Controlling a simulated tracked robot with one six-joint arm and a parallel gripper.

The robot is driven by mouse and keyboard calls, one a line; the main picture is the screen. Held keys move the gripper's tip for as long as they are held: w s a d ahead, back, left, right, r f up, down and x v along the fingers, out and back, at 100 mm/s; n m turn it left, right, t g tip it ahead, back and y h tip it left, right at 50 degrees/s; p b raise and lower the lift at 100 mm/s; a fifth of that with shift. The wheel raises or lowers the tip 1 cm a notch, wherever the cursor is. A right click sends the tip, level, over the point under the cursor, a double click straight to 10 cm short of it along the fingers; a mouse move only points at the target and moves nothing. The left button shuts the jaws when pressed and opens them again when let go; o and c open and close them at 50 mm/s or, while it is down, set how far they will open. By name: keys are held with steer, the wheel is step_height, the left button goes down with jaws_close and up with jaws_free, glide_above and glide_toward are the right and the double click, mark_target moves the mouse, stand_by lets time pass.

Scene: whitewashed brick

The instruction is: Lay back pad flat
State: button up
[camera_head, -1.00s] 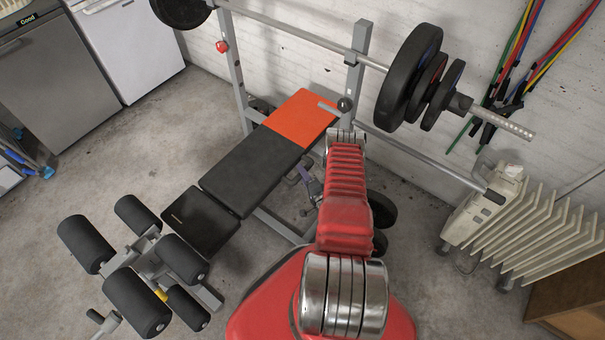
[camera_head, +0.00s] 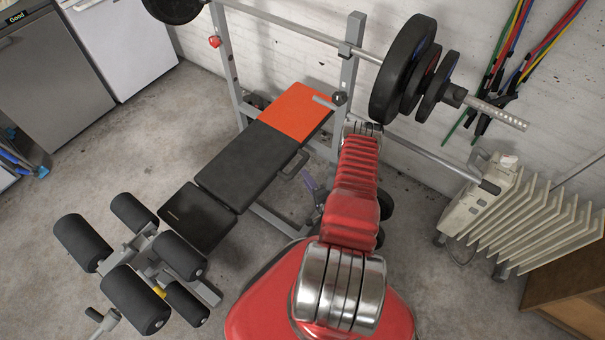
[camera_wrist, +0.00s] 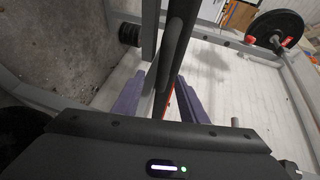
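The back pad of the weight bench has a black lower part (camera_head: 250,158) and an orange upper part (camera_head: 296,110). It extends from beside the black seat pad (camera_head: 197,217) toward the rack posts. Its exact tilt is hard to judge from above. My gripper, with purple fingers (camera_head: 312,188), is low at the right side of the pad, partly hidden by my red arm. In the wrist view, the finger gap (camera_wrist: 160,98) has a dark bar-like edge running through it, with a sliver of orange. The fingers stand apart; no firm contact shows.
A barbell with black plates (camera_head: 405,68) rests on the rack post (camera_head: 351,65) behind the pad. Foam rollers (camera_head: 135,298) stand at the bench's front. A white radiator (camera_head: 535,225) stands at the right. Bare concrete floor (camera_head: 120,160) lies left of the bench.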

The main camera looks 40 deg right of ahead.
steer(key=v, duration=0.5)
steer(key=shift+s+a, duration=0.15)
steer(key=shift+s, duration=0.15)
steer(key=shift+s, duration=0.1)
stand_by(0.3)
